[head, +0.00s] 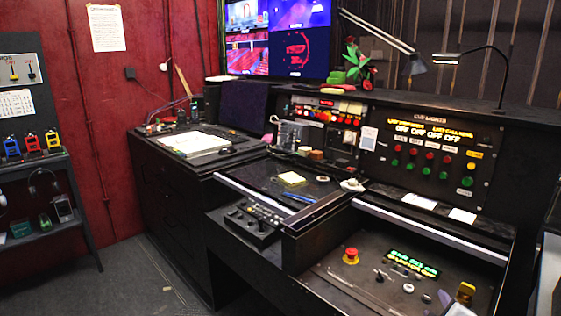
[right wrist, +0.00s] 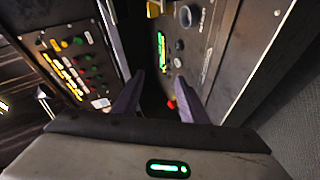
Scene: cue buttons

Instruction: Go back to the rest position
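My right gripper (right wrist: 164,72) shows in the right wrist view with its two dark fingers apart and nothing between them. Its fingers point towards the console. In the right wrist view the cue lights panel (right wrist: 75,62) lies left of my fingers, tilted in the picture. I cannot make out the right gripper's fingers clearly in the head view. My left gripper is not in either view.
The desk surface below the panel carries a red mushroom button (head: 350,256), a green-lit display (head: 412,263) and a yellow part (head: 466,291). A desk lamp (head: 415,64) and a thin lamp (head: 448,58) overhang the console. A shelf (head: 40,241) stands left; floor between is clear.

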